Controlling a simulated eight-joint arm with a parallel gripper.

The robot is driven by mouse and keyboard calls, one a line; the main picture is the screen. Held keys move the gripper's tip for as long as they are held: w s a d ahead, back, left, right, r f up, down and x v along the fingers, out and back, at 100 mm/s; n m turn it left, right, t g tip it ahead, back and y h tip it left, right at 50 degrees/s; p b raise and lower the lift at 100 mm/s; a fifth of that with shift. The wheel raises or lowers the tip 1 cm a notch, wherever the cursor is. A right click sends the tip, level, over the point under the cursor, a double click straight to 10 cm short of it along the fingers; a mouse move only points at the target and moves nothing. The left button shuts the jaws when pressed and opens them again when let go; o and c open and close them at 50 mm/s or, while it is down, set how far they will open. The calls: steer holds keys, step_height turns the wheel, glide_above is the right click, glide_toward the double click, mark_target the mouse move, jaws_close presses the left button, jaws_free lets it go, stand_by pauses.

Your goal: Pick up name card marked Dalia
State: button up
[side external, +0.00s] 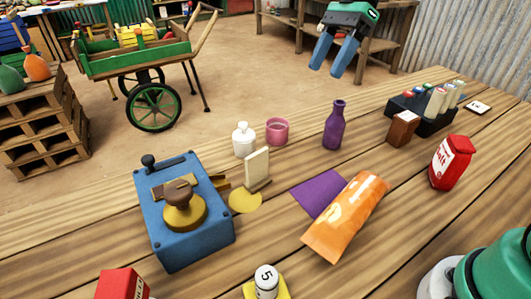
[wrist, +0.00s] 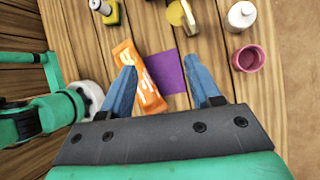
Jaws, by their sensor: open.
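No name reading Dalia is legible in either view. A blank cream upright card (side external: 257,168) stands near the middle of the table in the side view, beside a round yellow piece (side external: 245,202). A small white card with a dark mark (side external: 478,107) lies flat at the far right end; its mark is too small to read. My gripper (side external: 326,71) is open and empty, high above the far side of the table. In the wrist view my gripper (wrist: 160,66) has its blue fingers spread, with nothing between them.
An orange packet (side external: 346,220) lies beside a purple cloth (side external: 315,193). A blue device (side external: 190,235), white bottle (side external: 244,140), pink cup (side external: 277,131), purple bottle (side external: 335,126), brown block (side external: 402,129), black rack (side external: 432,124) and red salt packet (side external: 451,163) stand around.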

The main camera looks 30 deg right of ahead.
mark_target(260, 152)
steer(key=w+a+r+n+t+y, duration=0.1)
steer(key=w+a+r+n+y, duration=0.1)
steer(key=w+a+r+y, duration=0.35)
steer(key=shift+y, duration=0.45)
steer(key=f, duration=0.7)
steer(key=s+a+f, duration=0.1)
steer(key=f, duration=0.5)
steer(key=a+f, duration=0.1)
steer(key=f, duration=0.6)
steer(key=shift+s+f, duration=0.3)
steer(key=shift+s, duration=0.1)
steer(key=shift+a+f, duration=0.2)
steer(key=shift+f, duration=0.1)
steer(key=shift+x, duration=2.7)
steer(key=shift+d, duration=0.1)
jaws_close()
